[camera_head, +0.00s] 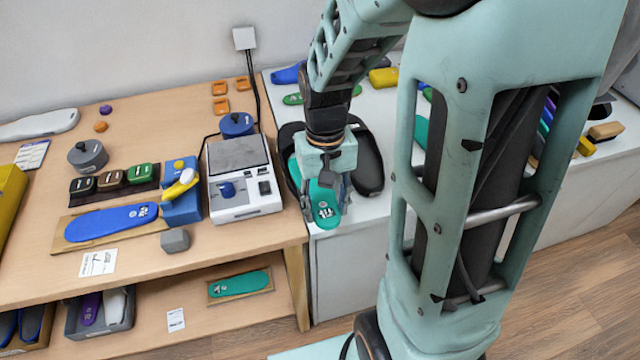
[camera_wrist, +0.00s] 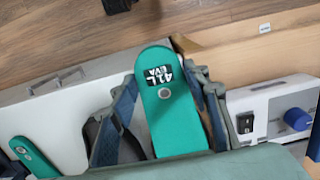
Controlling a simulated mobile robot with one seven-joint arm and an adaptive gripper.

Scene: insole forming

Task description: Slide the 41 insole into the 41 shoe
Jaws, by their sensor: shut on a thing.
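A green insole (camera_head: 325,205) is held in my gripper (camera_head: 322,180), with its heel end toward the front edge of the white counter. In the wrist view the insole (camera_wrist: 170,120) shows a black label reading "41L EVA" and a round hole. The fingers of my gripper (camera_wrist: 165,105) lie along both its sides. A pair of black shoes sits on the white counter: the right one (camera_head: 369,165) is plainly seen, the left one (camera_head: 287,140) lies under the insole and is partly hidden by my gripper. No shoe size is readable, and I cannot tell whether the insole touches the shoe.
A white scale-like device (camera_head: 243,208) stands close left on the wooden table (camera_head: 150,275). A blue insole (camera_head: 110,222) lies on a board further left. Another green insole (camera_head: 239,283) rests on the lower shelf. More insoles lie at the back of the white counter (camera_head: 375,215).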

